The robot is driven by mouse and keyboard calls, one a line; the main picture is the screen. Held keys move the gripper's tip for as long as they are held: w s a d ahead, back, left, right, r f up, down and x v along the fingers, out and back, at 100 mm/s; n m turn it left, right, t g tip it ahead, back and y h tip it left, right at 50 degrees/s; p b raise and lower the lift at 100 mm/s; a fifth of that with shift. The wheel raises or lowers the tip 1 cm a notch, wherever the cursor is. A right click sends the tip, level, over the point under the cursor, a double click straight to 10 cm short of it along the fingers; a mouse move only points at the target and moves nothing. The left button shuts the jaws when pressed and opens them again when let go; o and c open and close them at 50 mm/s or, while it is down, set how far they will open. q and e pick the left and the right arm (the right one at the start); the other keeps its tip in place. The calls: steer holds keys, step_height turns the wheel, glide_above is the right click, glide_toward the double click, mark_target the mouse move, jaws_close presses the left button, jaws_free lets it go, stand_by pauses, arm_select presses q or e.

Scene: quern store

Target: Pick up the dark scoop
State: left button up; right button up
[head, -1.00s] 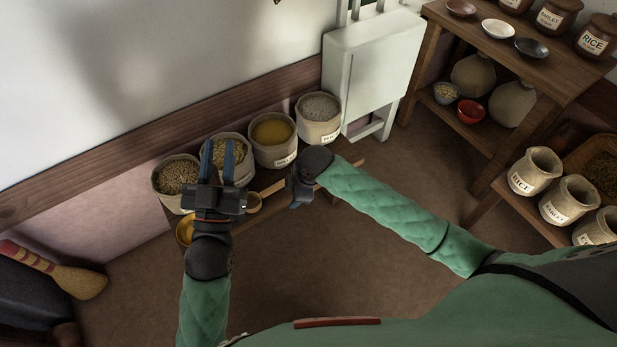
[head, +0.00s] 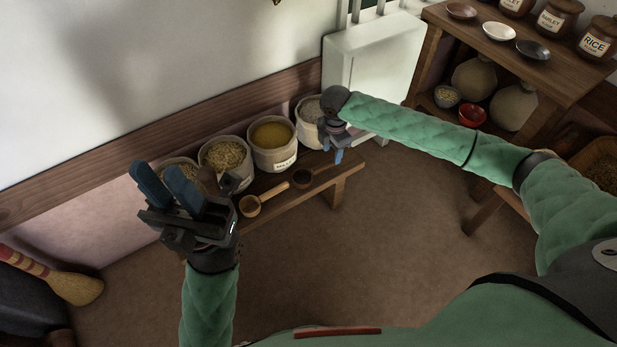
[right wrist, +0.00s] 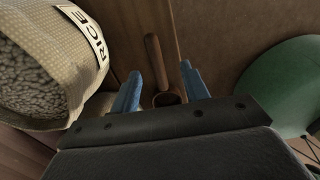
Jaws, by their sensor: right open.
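The dark scoop (head: 303,179) lies on the low wooden bench (head: 335,181), in front of the sacks. In the right wrist view its brown handle (right wrist: 155,60) points away, with the dark bowl between the fingers in the picture. My right gripper (head: 340,154) is open above the bench's right end; it also shows in the right wrist view (right wrist: 160,88), its blue fingers apart, and I cannot tell its height over the scoop. My left gripper (head: 168,183) is open and empty, in front of the leftmost sack.
A lighter wooden scoop (head: 262,201) lies left of the dark one. Several grain sacks line the wall, including a yellow-filled one (head: 273,155) and the rice sack (right wrist: 55,60) close beside my right gripper. A shelf (head: 560,70) with jars stands at right. The floor in front is clear.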

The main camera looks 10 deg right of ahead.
mark_target(328, 163)
step_height(328, 163, down, 2)
steer(key=shift+a+f+b, duration=0.1)
steer(key=shift+f+b, duration=0.05)
steer(key=shift+b, duration=0.15)
steer(key=f, duration=0.1)
steer(key=f+b, duration=0.1)
steer(key=f, duration=0.1)
steer(key=f+b, duration=0.1)
steer(key=shift+w+a+f, duration=0.25)
steer(key=shift+w+f, duration=0.05)
steer(key=shift+f, duration=0.1)
jaws_close()
